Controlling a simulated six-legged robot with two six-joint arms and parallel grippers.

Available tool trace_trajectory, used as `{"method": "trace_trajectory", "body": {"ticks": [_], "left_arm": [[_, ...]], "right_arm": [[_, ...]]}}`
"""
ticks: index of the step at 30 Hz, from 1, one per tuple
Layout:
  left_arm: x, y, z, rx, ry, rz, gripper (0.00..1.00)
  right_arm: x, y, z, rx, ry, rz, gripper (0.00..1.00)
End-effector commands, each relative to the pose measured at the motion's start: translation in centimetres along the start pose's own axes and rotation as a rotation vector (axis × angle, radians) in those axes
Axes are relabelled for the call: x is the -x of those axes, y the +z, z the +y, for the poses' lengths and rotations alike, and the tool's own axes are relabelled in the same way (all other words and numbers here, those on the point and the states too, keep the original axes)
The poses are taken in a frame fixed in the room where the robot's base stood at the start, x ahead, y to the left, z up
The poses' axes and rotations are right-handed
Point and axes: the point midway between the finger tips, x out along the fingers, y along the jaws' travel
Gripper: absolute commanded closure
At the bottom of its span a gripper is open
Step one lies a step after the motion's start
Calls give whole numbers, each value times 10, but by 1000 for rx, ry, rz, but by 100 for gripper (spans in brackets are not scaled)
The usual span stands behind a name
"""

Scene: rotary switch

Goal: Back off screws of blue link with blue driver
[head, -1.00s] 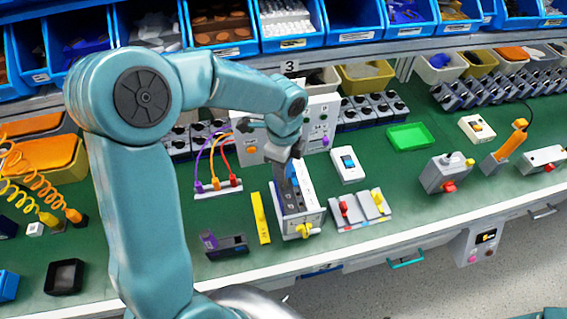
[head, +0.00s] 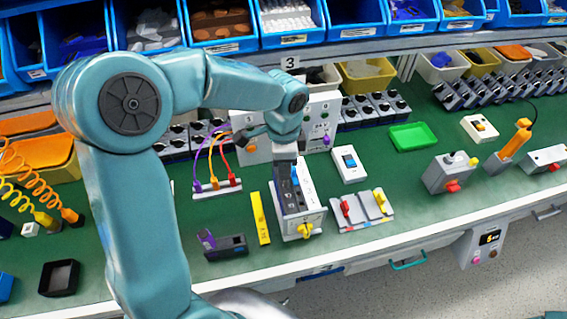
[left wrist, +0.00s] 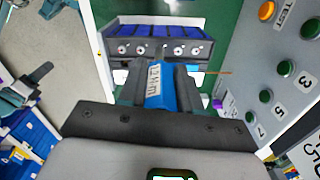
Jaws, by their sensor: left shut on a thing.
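My left gripper (head: 285,160) reaches down over a grey-and-white unit (head: 312,222) with a yellow handle (head: 305,231) at its front. In the left wrist view, its dark fingers (left wrist: 158,85) are shut on the blue driver (left wrist: 158,87), which has a white torque label. The driver's tip is hidden. Just beyond it is a dark block with a row of blue sections (left wrist: 160,33) and several round screws (left wrist: 178,50) on its near face. I cannot tell which part is the blue link, or whether the driver touches a screw.
A grey panel with green and orange buttons (left wrist: 267,95) stands close on the right in the wrist view. A yellow strip (head: 259,218), a white switch (head: 348,163) and a plate with red and yellow levers (head: 360,212) surround the unit.

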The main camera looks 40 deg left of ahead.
Motion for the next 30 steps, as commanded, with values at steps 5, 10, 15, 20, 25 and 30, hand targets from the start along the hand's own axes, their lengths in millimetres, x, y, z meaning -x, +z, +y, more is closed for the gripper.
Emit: {"method": "trace_trajectory", "body": {"ticks": [5,10,15,20,25,30], "left_arm": [[-3,0,2,233,2,-1,100],[-1,0,3,281,3,-2,100],[-1,0,3,288,3,-2,100],[-3,-1,3,486,1,0,100],[-1,-1,4,666,1,-2,100],[0,-1,4,681,2,-3,100]], "right_arm": [[-11,0,4,0,0,0,63],[-10,0,4,0,0,0,63],[-11,0,4,0,0,0,63],[-20,0,7,0,0,0,63],[-23,0,8,0,0,0,63],[-22,0,8,0,0,0,63]]}}
